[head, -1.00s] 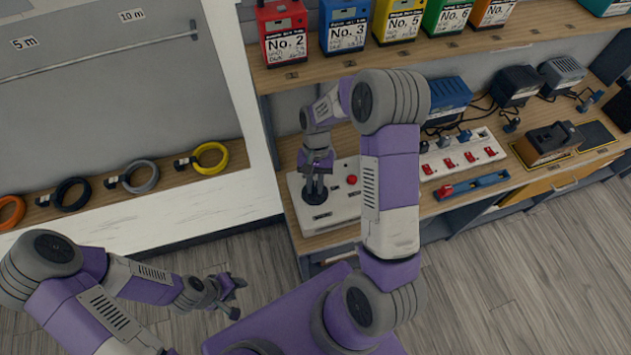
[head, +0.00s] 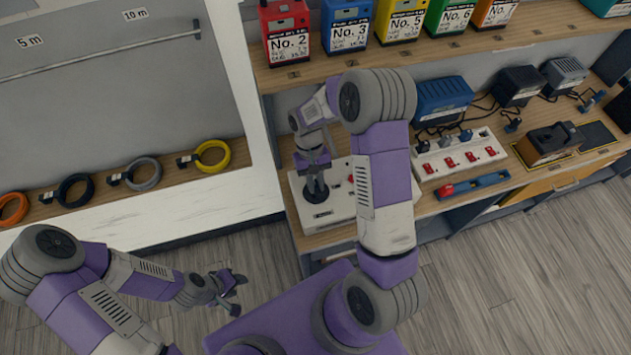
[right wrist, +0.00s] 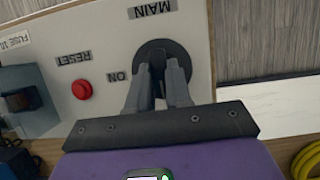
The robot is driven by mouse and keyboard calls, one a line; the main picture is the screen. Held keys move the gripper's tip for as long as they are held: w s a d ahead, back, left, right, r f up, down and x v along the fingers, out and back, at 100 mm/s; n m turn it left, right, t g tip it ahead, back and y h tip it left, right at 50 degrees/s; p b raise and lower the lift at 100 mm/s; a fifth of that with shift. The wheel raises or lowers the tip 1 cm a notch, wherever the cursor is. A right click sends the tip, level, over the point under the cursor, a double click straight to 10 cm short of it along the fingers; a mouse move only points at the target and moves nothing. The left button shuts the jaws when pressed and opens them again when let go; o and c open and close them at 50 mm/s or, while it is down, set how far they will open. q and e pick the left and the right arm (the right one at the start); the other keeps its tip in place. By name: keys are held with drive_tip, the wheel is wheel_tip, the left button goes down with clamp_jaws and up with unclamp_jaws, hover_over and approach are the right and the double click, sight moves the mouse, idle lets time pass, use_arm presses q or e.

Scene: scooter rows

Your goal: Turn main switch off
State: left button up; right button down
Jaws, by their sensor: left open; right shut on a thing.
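The main switch is a round black knob on a white panel box (head: 340,217) on the workbench. It shows in the head view (head: 317,197) and in the right wrist view (right wrist: 187,52), below an upside-down MAIN label. An ON label (right wrist: 118,76) is beside it. My right gripper (head: 316,182) is shut on the knob's grip from above, and its two fingers (right wrist: 160,68) hide most of that grip. Which position the knob points to, I cannot tell. My left gripper (head: 236,291) is open and empty above the floor, away from the bench.
A red RESET button (right wrist: 82,90) and a fuse block (right wrist: 22,102) are on the same panel. A white power strip with red switches (head: 458,157) and chargers are to the right. Coloured battery packs stand on the shelf above. Cable rings (head: 212,157) lie at left.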

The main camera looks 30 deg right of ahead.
drive_tip(key=c, duration=1)
unclamp_jaws()
drive_tip(key=shift+c, duration=0.2)
wheel_tip(320, 180, up, 10)
drive_tip(key=p, duration=0.1)
